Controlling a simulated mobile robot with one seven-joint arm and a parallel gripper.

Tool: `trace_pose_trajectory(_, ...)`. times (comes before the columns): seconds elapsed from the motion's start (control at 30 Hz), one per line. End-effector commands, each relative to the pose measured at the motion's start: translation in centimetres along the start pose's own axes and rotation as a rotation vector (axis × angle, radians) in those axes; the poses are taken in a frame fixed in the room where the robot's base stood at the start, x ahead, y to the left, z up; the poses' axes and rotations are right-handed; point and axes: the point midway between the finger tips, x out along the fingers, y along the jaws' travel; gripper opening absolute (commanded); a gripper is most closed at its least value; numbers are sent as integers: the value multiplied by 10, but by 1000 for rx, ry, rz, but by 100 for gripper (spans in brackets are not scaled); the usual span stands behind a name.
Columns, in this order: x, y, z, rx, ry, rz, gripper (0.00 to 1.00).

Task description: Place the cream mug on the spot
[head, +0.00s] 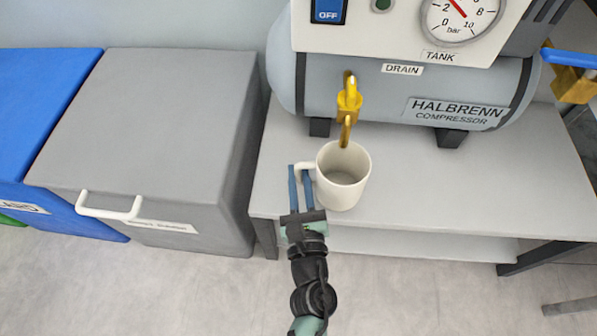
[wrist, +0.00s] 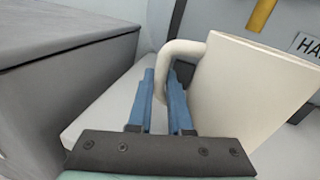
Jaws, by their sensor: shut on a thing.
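The cream mug (head: 350,188) is upright and empty, at the front left of the grey table, just below the brass drain valve (head: 349,98). Its handle points left. My gripper (head: 299,172) comes from the front, with its blue fingers on either side of the handle. In the wrist view the gripper (wrist: 167,95) is shut on the mug's handle, and the mug (wrist: 252,92) fills the right side. Whether the mug's base touches the tabletop is hard to tell. No marked spot is visible; the tabletop under the mug is hidden.
The grey compressor tank (head: 390,88) stands behind the mug on the table (head: 470,185). A grey lidded bin (head: 160,100) with a white handle (head: 108,208) is close on the left, beside a blue bin (head: 40,95). The tabletop right of the mug is clear.

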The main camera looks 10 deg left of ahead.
Motion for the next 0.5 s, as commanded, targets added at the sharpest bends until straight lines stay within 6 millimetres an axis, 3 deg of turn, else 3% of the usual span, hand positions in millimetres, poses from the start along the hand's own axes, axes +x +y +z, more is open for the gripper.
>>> trace_pose_trajectory(0.1, 15, 0, 0, -1, -1, 0, 0)
trace_pose_trajectory(0.33, 30, 0, 0, -2, -2, -1, 0)
trace_pose_trajectory(0.5, 29, 4, -30, -1, 2, -1, 0)
